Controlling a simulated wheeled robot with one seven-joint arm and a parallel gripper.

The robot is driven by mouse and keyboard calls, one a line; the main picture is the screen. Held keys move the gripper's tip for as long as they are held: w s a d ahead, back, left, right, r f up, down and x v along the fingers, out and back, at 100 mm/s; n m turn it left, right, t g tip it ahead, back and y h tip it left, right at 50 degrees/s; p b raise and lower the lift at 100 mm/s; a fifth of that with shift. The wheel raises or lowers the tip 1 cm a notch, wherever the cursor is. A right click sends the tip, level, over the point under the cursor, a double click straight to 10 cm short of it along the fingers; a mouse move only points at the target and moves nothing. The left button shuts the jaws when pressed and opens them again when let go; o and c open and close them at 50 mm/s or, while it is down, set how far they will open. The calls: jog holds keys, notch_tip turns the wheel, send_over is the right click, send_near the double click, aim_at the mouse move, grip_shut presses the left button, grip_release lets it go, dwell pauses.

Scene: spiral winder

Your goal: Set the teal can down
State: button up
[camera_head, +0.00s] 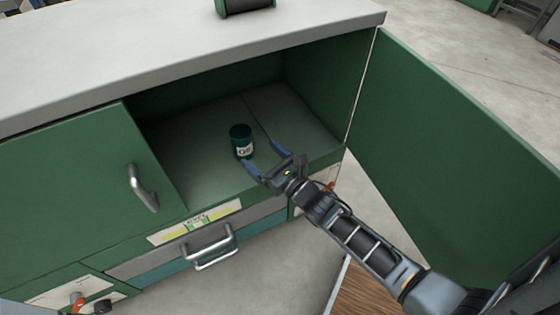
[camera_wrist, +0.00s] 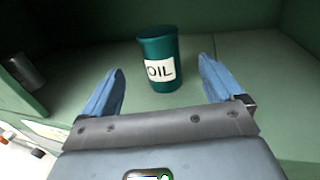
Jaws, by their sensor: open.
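The teal can (camera_head: 240,136) stands upright on the floor of the open green cabinet compartment (camera_head: 195,170). In the wrist view the can (camera_wrist: 160,48) has a white label reading OIL. My gripper (camera_head: 261,156) is open, with its two blue fingers apart. In the wrist view my gripper (camera_wrist: 160,88) faces the can, which stands just beyond the fingertips and midway between them. The fingers do not appear to touch it. The can's base is visible on the shelf surface.
The cabinet's right door (camera_head: 455,150) is swung open beside my arm. The left door (camera_head: 75,190) is closed, with a metal handle (camera_head: 143,187). A drawer handle (camera_head: 210,247) sticks out below the compartment. A dark green object (camera_head: 246,6) stands on the grey top.

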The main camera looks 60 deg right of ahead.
jog(key=s+a+r+m+y, duration=0.2)
jog(key=s+a+r+m, duration=0.1)
jog(key=s+a+m, duration=0.45)
jog(key=s+a+r+m+y, duration=0.1)
jog(key=s+a+r+m, duration=0.2)
jog(key=s+a+m, duration=0.45)
jog(key=s+a+r+m+g+y, duration=0.1)
jog(key=s+a+r+m, duration=0.1)
jog(key=s+r+m, duration=0.4)
jog(key=s+a+r+m+g+y, duration=0.1)
jog(key=s+a+r+m, duration=0.1)
jog(key=s+r+m, duration=0.4)
jog(key=shift+a+r+m+y, duration=0.35)
jog(key=shift+r+m, duration=0.6)
jog(key=shift+m, duration=1.65)
